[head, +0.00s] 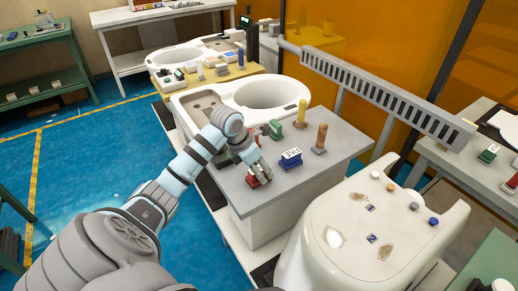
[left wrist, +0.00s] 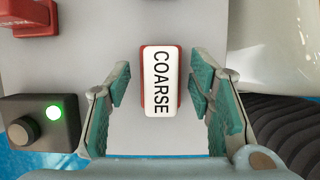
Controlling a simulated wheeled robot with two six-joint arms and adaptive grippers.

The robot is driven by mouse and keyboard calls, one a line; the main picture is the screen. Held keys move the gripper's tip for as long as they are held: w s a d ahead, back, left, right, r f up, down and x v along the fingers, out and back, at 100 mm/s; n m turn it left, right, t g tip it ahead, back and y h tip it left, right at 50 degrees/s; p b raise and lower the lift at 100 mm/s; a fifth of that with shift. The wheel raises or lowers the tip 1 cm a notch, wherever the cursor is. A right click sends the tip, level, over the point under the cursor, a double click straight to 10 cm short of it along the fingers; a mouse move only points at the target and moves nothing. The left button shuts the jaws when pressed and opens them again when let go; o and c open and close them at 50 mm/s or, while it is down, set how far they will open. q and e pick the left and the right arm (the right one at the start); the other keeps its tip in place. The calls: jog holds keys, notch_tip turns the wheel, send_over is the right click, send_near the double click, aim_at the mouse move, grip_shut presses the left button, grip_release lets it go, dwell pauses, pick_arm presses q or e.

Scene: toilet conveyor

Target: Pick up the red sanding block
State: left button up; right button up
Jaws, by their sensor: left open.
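The red sanding block (left wrist: 176,95) has a white top marked COARSE. It sits on the grey tabletop, upright in the left wrist view, between the two green-padded fingers of my left gripper (left wrist: 160,90). The fingers are open, with a gap on each side of the block. In the head view my left gripper (head: 257,166) points down over the grey bench, and the red block (head: 253,181) shows beside the fingertips, partly hidden by them. My right gripper is not in view.
Another red object (left wrist: 32,18) and a dark box with a lit green button (left wrist: 38,122) stand near the block. On the grey bench (head: 335,150) are a blue-and-white block (head: 290,158), a green block (head: 276,130) and upright handled tools.

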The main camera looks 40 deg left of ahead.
pick_arm(q)
jog(key=shift+f, duration=0.1)
grip_shut()
notch_tip(320, 180, up, 10)
jog(key=shift+r+p, duration=0.1)
jog(key=shift+p, duration=0.3)
jog(key=c, duration=0.9)
grip_release()
jog(key=shift+c, duration=1.1)
